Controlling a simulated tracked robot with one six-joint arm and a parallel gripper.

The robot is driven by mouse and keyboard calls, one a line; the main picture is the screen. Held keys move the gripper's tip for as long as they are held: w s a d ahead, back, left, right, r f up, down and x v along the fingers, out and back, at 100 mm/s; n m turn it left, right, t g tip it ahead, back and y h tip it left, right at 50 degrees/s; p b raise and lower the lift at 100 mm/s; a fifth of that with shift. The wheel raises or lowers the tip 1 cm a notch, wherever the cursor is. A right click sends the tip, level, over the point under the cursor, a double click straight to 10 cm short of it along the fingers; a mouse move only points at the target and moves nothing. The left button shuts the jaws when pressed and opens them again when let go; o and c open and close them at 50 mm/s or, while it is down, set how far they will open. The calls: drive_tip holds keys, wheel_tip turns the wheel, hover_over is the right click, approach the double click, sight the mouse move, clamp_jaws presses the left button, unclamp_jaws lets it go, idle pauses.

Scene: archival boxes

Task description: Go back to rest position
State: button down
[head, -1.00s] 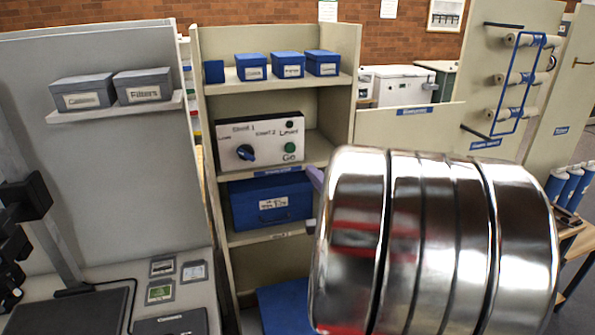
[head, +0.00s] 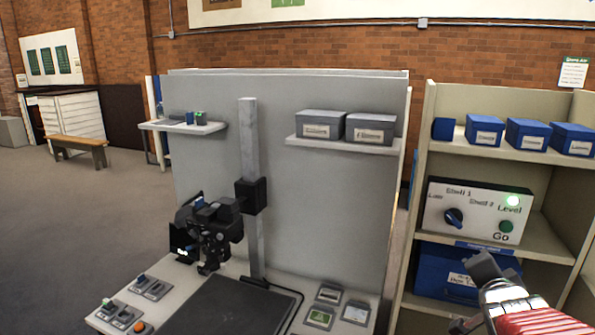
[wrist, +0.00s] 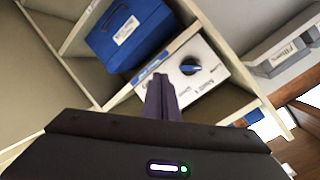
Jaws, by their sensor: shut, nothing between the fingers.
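My gripper (wrist: 162,97) is shut and empty in the wrist view, with its two dark fingers together. It points toward the shelf unit, and the white control panel (wrist: 190,72) is just beyond the fingertips in the picture. I cannot tell whether the fingers touch it. In the head view the control panel (head: 471,212) has a blue knob (head: 453,217), a green Go button (head: 505,226) and a lit Level lamp (head: 513,200). Shiny parts of my arm show at the lower right, in front of the shelves.
The shelf unit (head: 423,165) holds small blue boxes (head: 484,131) above the panel and a large blue box (head: 445,272) below. Grey boxes (head: 370,129) sit on a board above a bench with a camera stand (head: 250,190). Open floor (head: 80,220) lies at left.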

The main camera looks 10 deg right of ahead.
drive_tip(key=s+a+f+n+g+y, duration=0.2)
drive_tip(key=s+a+n, duration=0.3)
drive_tip(key=a, duration=0.4)
drive_tip(key=s+a+f+n+g+y, duration=0.2)
drive_tip(key=s+a+n, duration=0.3)
drive_tip(key=a, duration=0.5)
drive_tip(key=s+a+f+n+g+y, duration=0.2)
drive_tip(key=s+a+n, duration=0.4)
drive_tip(key=a, duration=0.4)
drive_tip(key=shift+f+g+y, duration=0.2)
drive_tip(key=shift+g+y, duration=0.2)
